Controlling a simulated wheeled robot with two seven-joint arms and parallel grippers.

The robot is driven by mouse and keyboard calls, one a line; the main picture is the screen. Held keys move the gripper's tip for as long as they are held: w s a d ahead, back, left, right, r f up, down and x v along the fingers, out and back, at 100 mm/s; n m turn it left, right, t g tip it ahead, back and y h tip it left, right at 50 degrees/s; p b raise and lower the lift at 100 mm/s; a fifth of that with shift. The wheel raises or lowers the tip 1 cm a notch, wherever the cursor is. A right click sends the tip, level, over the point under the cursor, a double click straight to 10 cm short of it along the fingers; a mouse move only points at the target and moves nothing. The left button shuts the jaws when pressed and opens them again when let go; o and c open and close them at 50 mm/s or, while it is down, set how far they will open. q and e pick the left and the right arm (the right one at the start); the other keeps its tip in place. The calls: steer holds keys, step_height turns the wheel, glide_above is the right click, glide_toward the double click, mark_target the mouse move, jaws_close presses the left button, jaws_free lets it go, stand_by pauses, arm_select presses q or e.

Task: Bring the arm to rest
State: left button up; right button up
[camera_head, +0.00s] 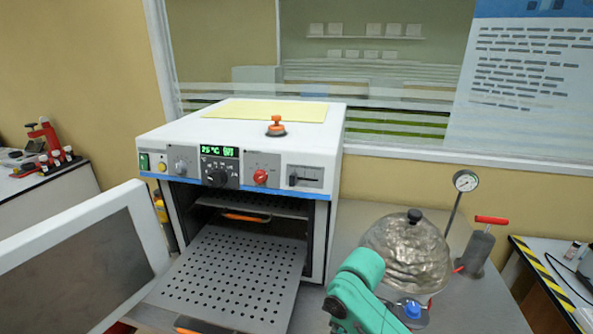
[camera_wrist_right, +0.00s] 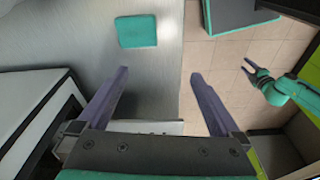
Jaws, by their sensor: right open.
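My right gripper (camera_wrist_right: 160,77) shows in the wrist view with its two purple-grey fingers wide apart and nothing between them. It is above the edge between a grey surface (camera_wrist_right: 75,35) and a tiled floor (camera_wrist_right: 210,70). A teal arm with a small dark gripper (camera_wrist_right: 254,72), seemingly my left, shows at the right of the wrist view.
The white oven (camera_head: 245,150) stands open, its perforated tray (camera_head: 230,280) pulled out and its door (camera_head: 85,265) swung left. A teal square (camera_wrist_right: 136,31) shows on the grey surface.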

steer(key=s+d+f+m+t+h, duration=0.1)
steer(key=s+d+f+m+t, duration=0.3)
steer(key=s+d+m, duration=0.85)
steer(key=s+d+f+n+g, duration=0.1)
steer(key=s+f, duration=0.1)
steer(key=f, duration=1)
steer(key=s+f+g, duration=0.2)
steer(key=f, duration=0.9)
steer(key=s+d+f, duration=0.3)
steer(key=s+f, duration=1.2)
steer(key=s, duration=0.2)
steer(key=shift+d+f+g+h, duration=0.2)
steer(key=shift+f+g+h, duration=0.15)
steer(key=shift+g+h, duration=0.05)
steer(key=shift+n, duration=0.25)
